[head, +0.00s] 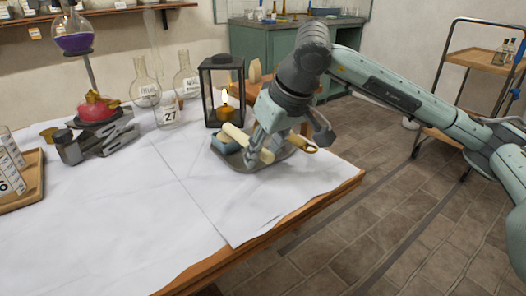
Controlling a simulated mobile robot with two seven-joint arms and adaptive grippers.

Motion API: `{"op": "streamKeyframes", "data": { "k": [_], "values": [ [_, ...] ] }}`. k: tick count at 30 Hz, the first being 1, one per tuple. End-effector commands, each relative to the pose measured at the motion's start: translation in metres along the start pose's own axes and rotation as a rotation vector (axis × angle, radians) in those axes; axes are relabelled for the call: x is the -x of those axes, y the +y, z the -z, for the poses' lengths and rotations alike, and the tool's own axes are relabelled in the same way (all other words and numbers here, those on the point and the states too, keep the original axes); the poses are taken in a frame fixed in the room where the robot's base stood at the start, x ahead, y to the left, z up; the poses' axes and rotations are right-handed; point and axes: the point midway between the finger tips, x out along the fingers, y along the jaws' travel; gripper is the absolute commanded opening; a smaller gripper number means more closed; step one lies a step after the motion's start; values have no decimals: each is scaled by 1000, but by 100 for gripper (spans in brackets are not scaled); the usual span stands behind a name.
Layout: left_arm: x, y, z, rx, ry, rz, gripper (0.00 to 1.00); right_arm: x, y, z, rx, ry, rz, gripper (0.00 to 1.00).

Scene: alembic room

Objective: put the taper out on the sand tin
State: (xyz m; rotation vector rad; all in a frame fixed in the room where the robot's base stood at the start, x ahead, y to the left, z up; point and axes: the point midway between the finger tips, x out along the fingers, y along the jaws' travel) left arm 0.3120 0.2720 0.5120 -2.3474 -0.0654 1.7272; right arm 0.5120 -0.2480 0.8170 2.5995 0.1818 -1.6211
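My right gripper (270,142) reaches down from the right over a shallow grey tin or tray (245,166) near the table's right edge. A cream candle-like stick (237,135) slants over the tin, and a finger crosses in front of it. I cannot tell whether the fingers grip it. A brass piece with a ring (301,144) shows at the gripper's right side; what it joins is hidden. A flame (224,97) burns above an amber candle (227,113) at the black lantern (208,95) just behind. I see no sand clearly. My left gripper is out of view.
Glass bottles (167,110) stand left of the lantern. A red flask (97,107) sits above a metal stand at the left, beside a wooden tray (32,180). The white-covered table front (150,220) is clear.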

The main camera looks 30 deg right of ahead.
Motion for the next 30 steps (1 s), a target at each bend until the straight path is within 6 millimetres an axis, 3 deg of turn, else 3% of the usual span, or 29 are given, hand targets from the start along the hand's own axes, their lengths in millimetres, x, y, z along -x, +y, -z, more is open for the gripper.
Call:
{"op": "streamKeyframes", "data": {
  "k": [9, 13, 24, 30],
  "values": [
    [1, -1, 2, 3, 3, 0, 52, 0, 0, 0, 0, 0, 0, 42],
    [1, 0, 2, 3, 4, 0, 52, 9, 0, 1, 0, 2, 1, 42],
    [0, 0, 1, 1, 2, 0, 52, 84, 0, 1, 0, 6, -1, 42],
    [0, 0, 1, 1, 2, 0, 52, 112, 0, 0, 1, 2, 0, 42]
  ]
}}
